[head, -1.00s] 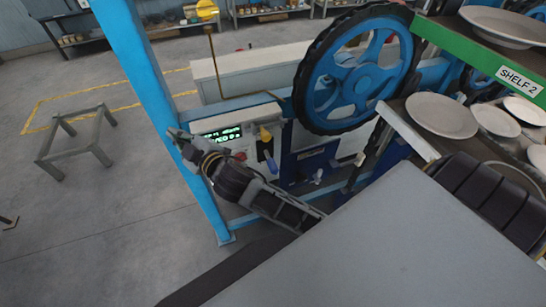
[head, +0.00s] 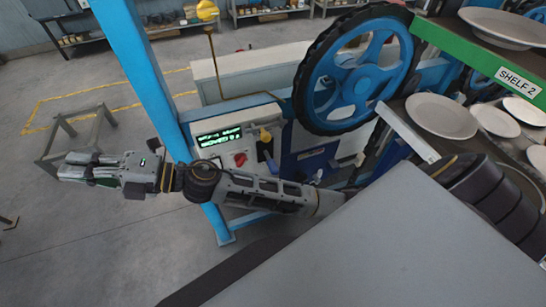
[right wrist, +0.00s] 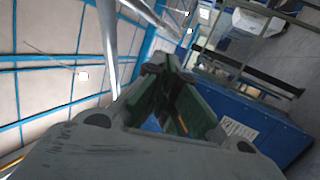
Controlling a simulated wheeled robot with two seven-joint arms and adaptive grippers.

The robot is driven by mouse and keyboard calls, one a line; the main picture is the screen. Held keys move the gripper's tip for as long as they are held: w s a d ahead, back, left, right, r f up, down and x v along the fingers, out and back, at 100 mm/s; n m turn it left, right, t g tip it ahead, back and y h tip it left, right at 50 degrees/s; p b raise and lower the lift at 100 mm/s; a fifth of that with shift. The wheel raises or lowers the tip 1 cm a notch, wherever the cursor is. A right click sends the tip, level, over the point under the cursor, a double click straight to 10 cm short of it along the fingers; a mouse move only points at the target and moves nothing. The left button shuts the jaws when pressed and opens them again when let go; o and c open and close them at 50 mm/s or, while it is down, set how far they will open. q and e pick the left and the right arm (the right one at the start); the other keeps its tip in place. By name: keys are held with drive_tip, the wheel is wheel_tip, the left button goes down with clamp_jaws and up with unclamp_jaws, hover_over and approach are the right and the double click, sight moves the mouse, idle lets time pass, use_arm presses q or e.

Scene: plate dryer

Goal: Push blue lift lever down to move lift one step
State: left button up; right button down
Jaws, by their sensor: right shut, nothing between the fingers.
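The blue lift lever (head: 271,163) sits below that yellow top, on the box's right side, just above my right forearm. My right gripper (head: 66,170) is shut and empty, far left of the lever and apart from the box, pointing left over open floor. Its fingers also show in the right wrist view (right wrist: 165,75), where no lever can be made out. My left gripper is not in view.
A blue post (head: 150,80) stands left of the control box, close behind my right wrist. A big blue wheel (head: 358,70) and shelves with plates (head: 442,116) stand to the right. A low metal stand (head: 75,135) is on the floor at the left.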

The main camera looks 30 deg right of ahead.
drive_tip(key=s+a+f+n+g+h, duration=0.3)
drive_tip(key=s+a+f+n+g, duration=0.3)
drive_tip(key=s+f+n+g, duration=0.6)
drive_tip(key=w+d+f+n+g+h, duration=0.1)
drive_tip(key=d+f+n+g+h, duration=0.1)
drive_tip(key=d+f+n+h, duration=0.3)
drive_tip(key=d+f+n+g+h, duration=0.1)
drive_tip(key=d+f+n+h, duration=0.2)
drive_tip(key=f, duration=0.5)
drive_tip(key=w+d+f+h, duration=0.3)
drive_tip(key=d+f+h, duration=0.2)
drive_tip(key=d, duration=0.3)
drive_tip(key=w+d+r+h, duration=0.1)
drive_tip(key=w+d+h, duration=0.2)
drive_tip(key=d, duration=0.6)
drive_tip(key=w+d+r+t+h, duration=0.1)
drive_tip(key=w+d+h, duration=0.3)
drive_tip(key=d, duration=0.5)
drive_tip(key=w+d+r+t+h, duration=0.1)
drive_tip(key=w+d+h, duration=0.3)
drive_tip(key=d, duration=0.5)
drive_tip(key=shift+d+m, duration=0.25)
drive_tip(key=shift+m, duration=0.15)
drive_tip(key=shift+f, duration=0.1)
